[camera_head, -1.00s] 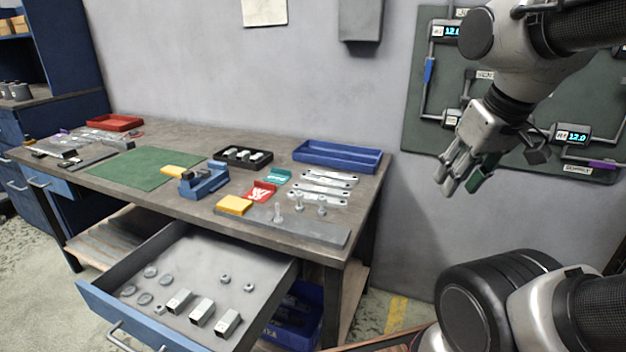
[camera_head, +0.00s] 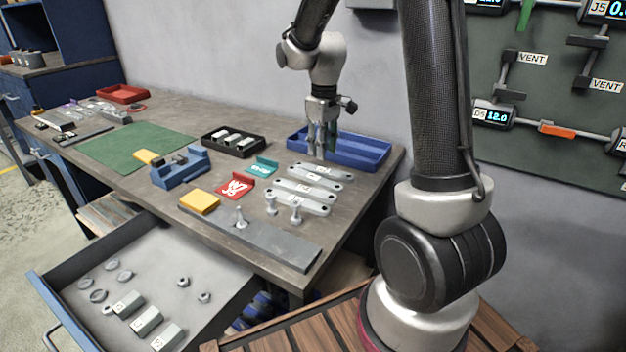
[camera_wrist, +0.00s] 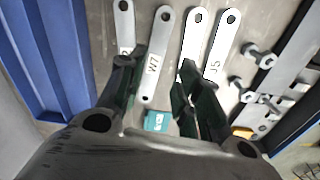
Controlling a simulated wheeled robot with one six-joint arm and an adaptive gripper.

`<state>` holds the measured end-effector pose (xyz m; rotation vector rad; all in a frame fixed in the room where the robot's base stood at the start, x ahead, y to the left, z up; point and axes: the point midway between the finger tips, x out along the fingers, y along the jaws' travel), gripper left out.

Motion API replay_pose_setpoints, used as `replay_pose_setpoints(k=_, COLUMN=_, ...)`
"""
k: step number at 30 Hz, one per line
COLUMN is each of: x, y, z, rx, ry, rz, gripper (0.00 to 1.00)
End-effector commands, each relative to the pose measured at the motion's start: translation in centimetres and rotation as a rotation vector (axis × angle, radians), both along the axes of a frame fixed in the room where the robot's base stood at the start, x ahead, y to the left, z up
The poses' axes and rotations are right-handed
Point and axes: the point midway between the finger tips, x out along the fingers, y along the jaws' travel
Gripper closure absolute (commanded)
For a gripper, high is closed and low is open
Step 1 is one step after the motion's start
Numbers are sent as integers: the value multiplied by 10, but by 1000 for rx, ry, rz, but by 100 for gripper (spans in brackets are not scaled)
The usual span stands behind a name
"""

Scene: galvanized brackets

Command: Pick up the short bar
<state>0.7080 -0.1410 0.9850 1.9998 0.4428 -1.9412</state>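Several flat galvanized bars with end holes lie side by side on the bench. In the wrist view they are a partly hidden bar (camera_wrist: 125,25) near the blue tray, a bar marked W7 (camera_wrist: 154,55), a plain-looking bar (camera_wrist: 193,38) and a bar marked J5 (camera_wrist: 220,45). They also show in the head view (camera_head: 313,187). I cannot tell for certain which is the short bar. My gripper (camera_head: 320,155) points down above the bars' tray-side end. In the wrist view its fingers (camera_wrist: 160,70) are apart, with the W7 bar below the gap and nothing held.
A blue tray (camera_head: 362,149) stands behind the bars. Upright bolts (camera_head: 296,211), a grey plate (camera_head: 275,243), and red (camera_head: 233,187) and teal (camera_head: 263,166) pieces lie close by. A black bin (camera_head: 208,145), blue fixture (camera_head: 170,178) and open drawer (camera_head: 215,281) are further left.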

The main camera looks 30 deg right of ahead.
Motion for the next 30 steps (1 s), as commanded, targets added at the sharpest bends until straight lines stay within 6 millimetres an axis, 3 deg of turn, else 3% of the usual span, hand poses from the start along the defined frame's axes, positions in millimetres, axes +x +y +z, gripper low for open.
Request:
replay_pose_setpoints(k=6, x=16, y=1, z=-34, rx=-1, ry=32, rz=38, gripper=66)
replay_pose_setpoints(k=19, x=15, y=0, z=-94, rx=-1, ry=34, rz=38, gripper=66)
replay_pose_setpoints(k=29, x=16, y=0, z=-105, rx=-1, ry=30, rz=38, gripper=66)
replay_pose_setpoints(k=30, x=16, y=0, z=-105, rx=-1, ry=30, rz=38, gripper=70)
